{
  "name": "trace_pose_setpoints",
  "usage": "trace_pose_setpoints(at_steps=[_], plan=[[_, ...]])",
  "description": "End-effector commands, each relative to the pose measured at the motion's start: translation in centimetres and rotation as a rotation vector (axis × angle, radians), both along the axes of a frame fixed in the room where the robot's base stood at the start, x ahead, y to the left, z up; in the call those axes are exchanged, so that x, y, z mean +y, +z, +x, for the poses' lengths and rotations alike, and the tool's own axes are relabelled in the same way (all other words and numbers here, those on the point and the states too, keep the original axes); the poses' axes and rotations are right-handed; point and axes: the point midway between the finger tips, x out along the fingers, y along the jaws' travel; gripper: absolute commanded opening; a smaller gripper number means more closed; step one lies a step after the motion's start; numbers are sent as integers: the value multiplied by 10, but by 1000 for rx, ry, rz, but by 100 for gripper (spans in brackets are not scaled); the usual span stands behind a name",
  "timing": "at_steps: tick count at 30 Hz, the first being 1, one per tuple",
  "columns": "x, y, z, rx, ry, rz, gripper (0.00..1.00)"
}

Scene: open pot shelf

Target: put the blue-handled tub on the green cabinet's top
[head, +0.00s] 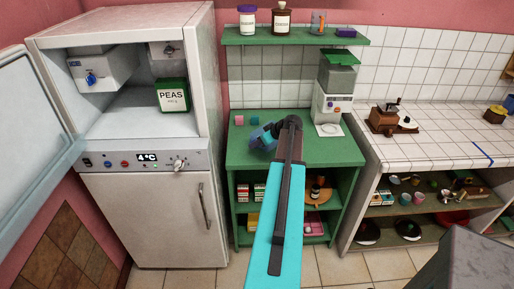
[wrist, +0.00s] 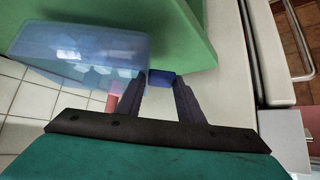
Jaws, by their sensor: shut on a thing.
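The blue-handled tub is a translucent light-blue box (wrist: 80,45) with a small dark-blue handle (wrist: 162,78). My gripper (wrist: 159,86) is shut on the handle, and the tub hangs off to the left of the jaws in the wrist view. In the head view the tub (head: 263,139) shows small and partly hidden by my arm, in front of the green cabinet's top (head: 335,150). The green cabinet also shows in the wrist view (wrist: 205,35), close to the tub. I cannot tell whether the tub touches the top.
A green wall shelf (head: 295,37) hangs above. The open white fridge (head: 150,210) is left, a tiled counter (head: 450,140) right.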

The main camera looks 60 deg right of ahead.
Motion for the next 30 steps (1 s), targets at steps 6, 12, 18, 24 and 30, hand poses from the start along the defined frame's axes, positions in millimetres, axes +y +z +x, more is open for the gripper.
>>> trace_pose_setpoints(at_steps=[6, 12, 18, 24, 30], plan=[[-1, 0, 2, -1, 1, -1, 1], [0, -1, 2, -1, 1, -1, 1], [0, -9, 2, 0, 1, 1, 1], [0, -25, 2, 0, 1, 1, 1], [0, -34, 3, -1, 2, -1, 1]])
